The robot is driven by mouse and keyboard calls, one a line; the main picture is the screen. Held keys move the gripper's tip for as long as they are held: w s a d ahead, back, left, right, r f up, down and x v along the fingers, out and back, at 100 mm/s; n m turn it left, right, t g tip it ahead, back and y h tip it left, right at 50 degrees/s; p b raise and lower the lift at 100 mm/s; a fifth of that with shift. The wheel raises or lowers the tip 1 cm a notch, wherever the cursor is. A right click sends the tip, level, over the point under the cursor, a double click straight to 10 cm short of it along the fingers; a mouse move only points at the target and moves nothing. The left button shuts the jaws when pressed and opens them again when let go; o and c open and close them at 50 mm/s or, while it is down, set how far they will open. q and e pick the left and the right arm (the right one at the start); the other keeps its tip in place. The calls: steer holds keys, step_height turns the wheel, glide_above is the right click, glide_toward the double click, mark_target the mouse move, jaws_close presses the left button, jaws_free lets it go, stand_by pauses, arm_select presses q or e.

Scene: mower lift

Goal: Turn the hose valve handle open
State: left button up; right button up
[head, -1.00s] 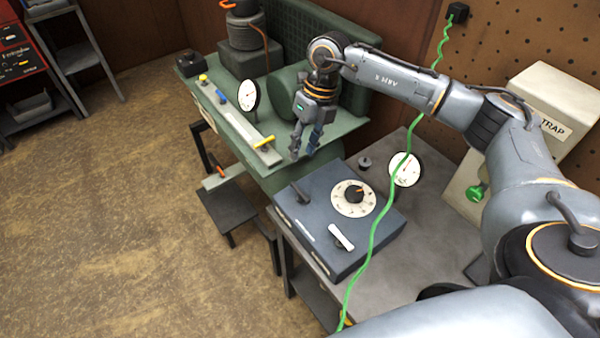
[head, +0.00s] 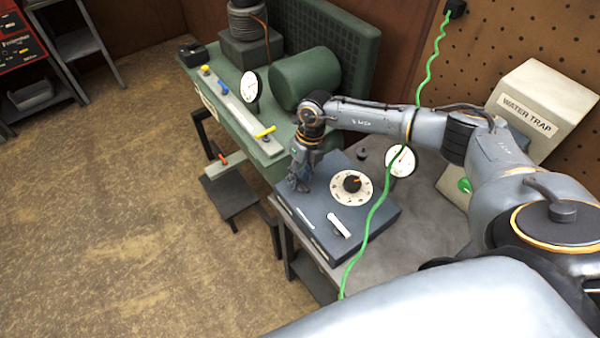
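My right gripper (head: 296,184) points down over the left corner of a dark blue control box (head: 325,245). It covers the spot where a dark lever showed earlier, and I cannot tell whether it touches that lever or whether its fingers are open or shut. The box also carries a black knob with an orange mark (head: 352,183) on a white dial (head: 338,195) and a white lever (head: 339,226). No part is labelled as the hose valve, so I cannot tell which handle it is. My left gripper is out of view.
A green bench (head: 228,110) with yellow handle (head: 265,132), blue handle (head: 221,87) and gauge (head: 250,86) stands behind. A green coiled cord (head: 376,203) hangs before the box. A water trap box (head: 545,95) with a green knob (head: 464,186) is at right.

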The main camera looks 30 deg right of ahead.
steer(key=shift+f, duration=0.1)
jaws_close()
